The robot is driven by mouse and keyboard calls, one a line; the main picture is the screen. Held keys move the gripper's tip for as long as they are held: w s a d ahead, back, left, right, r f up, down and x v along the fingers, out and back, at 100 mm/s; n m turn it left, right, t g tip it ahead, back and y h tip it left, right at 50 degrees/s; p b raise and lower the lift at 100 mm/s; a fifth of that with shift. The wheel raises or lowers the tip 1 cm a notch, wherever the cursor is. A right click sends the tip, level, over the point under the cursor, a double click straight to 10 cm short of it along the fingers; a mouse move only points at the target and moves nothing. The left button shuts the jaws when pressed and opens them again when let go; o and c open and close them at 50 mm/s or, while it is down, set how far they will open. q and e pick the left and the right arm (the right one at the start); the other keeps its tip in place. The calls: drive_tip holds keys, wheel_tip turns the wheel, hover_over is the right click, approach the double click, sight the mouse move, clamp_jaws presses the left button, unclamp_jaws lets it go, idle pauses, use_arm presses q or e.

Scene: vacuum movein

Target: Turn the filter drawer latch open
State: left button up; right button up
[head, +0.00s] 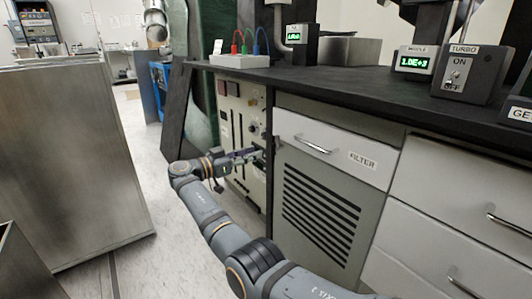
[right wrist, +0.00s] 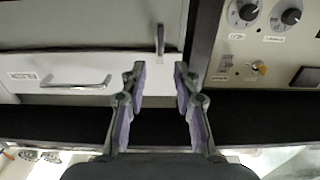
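The filter drawer (head: 330,145) is a white front with a metal bar handle (head: 316,146) and a "FILTER" label (head: 362,161). Its latch (head: 277,142) is a small dark upright bar at the drawer's left edge. In the right wrist view, which looks upside down, the latch (right wrist: 160,39) stands near the drawer's edge, beyond my fingertips. My right gripper (right wrist: 160,70) is open and empty, its two fingers spread either side of the latch's line, apart from it. In the head view my right gripper (head: 255,157) is in front of the control panel, just left of the latch. My left gripper is not in view.
The control panel (head: 232,125) with knobs is left of the drawer; its knobs (right wrist: 290,17) also show in the right wrist view. The dark countertop (head: 350,88) overhangs above. A vented door (head: 318,215) is below. A large metal box (head: 75,160) stands left, with open floor between.

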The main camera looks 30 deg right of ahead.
sight(277, 145)
drive_tip(key=d+b, duration=0.2)
drive_tip(key=d, duration=0.5)
drive_tip(key=shift+w+d, duration=0.3)
drive_tip(key=shift+c, duration=0.4)
clamp_jaws()
